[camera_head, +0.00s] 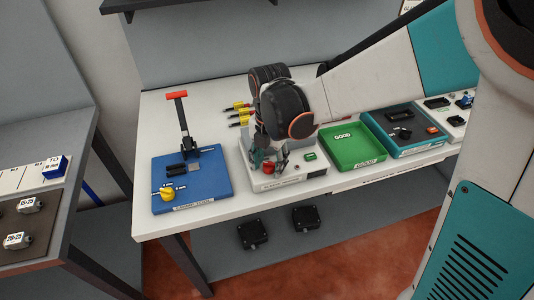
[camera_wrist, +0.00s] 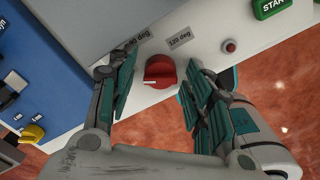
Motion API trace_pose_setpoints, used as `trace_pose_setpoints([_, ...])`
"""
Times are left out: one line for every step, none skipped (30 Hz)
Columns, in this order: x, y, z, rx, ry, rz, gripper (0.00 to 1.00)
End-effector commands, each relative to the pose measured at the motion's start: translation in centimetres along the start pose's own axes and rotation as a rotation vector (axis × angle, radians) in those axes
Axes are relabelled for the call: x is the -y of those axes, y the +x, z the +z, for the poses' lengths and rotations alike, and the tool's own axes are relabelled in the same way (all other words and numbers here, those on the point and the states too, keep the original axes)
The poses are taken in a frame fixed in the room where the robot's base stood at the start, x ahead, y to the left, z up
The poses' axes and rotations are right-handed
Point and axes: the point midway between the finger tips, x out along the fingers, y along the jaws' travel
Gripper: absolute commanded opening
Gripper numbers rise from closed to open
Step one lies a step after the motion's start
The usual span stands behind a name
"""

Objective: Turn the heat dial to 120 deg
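The red heat dial (camera_wrist: 160,71) sits on the white front of a machine in the wrist view, a white mark on its lower left part. Above it are a label reading "120 deg" (camera_wrist: 180,39) at upper right and a partly hidden "deg" label (camera_wrist: 138,40) at upper left. My gripper (camera_wrist: 147,84) is open, with one finger on each side of the dial; no contact is visible. In the head view the dial (camera_head: 268,168) shows below my wrist, beside my gripper's fingers (camera_head: 276,161).
A green START button (camera_wrist: 271,7) and a small red button (camera_wrist: 230,46) lie right of the dial. A blue board (camera_head: 215,187) with a yellow knob (camera_head: 168,194) and a red-handled lever (camera_head: 178,96) stands to the left. A green tray (camera_head: 352,148) stands to the right.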

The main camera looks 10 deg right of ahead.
Motion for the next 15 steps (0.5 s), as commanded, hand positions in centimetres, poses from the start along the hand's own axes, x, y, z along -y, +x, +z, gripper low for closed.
trace_pose_setpoints([0.0, 0.0, 0.01, 0.0, 0.0, 0.0, 0.3])
trace_pose_setpoints([0.0, 0.0, 0.01, 0.0, 0.0, 0.0, 0.23])
trace_pose_setpoints([0.01, 0.0, 0.02, 0.0, 0.001, 0.0, 0.14])
trace_pose_setpoints([0.0, 0.0, 0.02, 0.0, 0.001, 0.0, 0.08])
trace_pose_setpoints([0.0, 0.0, 0.02, 0.0, 0.001, 0.0, 0.04])
trace_pose_setpoints([0.0, 0.0, 0.02, 0.0, 0.001, 0.0, 0.04])
trace_pose_setpoints([0.0, 0.0, 0.02, 0.0, 0.001, 0.0, 0.04])
trace_pose_setpoints([0.0, 0.0, 0.02, 0.0, 0.001, 0.0, 0.04])
trace_pose_setpoints([0.0, 0.01, 0.03, 0.0, 0.001, 0.0, 0.04])
trace_pose_setpoints([0.0, 0.0, 0.03, 0.0, 0.002, 0.0, 0.04])
trace_pose_setpoints([0.0, 0.0, 0.03, 0.0, 0.004, 0.0, 0.04])
trace_pose_setpoints([0.0, 0.0, 0.03, 0.0, 0.008, 0.0, 0.04])
trace_pose_setpoints([-0.01, 0.0, 0.03, 0.0, 0.013, 0.0, 0.04])
trace_pose_setpoints([-0.01, 0.0, 0.03, 0.0, 0.018, 0.0, 0.04])
trace_pose_setpoints([-0.01, -0.01, 0.03, 0.0, 0.027, 0.0, 0.04])
